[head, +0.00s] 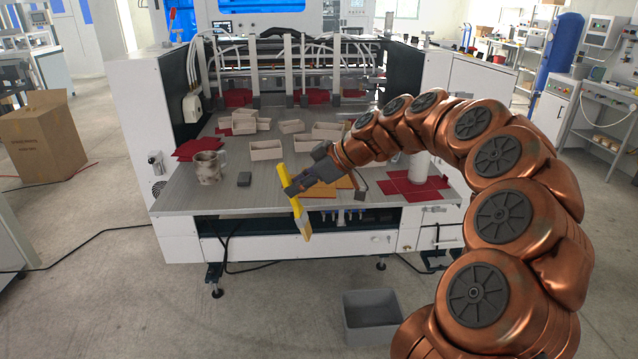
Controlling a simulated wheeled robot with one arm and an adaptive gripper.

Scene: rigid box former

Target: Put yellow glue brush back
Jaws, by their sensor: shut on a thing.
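My gripper (290,191) is shut on the handle of the brush. The gripper and brush show in front of the front edge of the grey machine table (215,197). A stained mug (208,167) stands on the table to the left of my gripper. The inside of the mug cannot be made out. My arm reaches in from the right and hides part of the table.
Several grey open boxes (265,150) sit on the table behind my gripper. A white cylinder (419,166) stands on red sheets (395,183) at right. A grey bin (371,311) stands on the floor.

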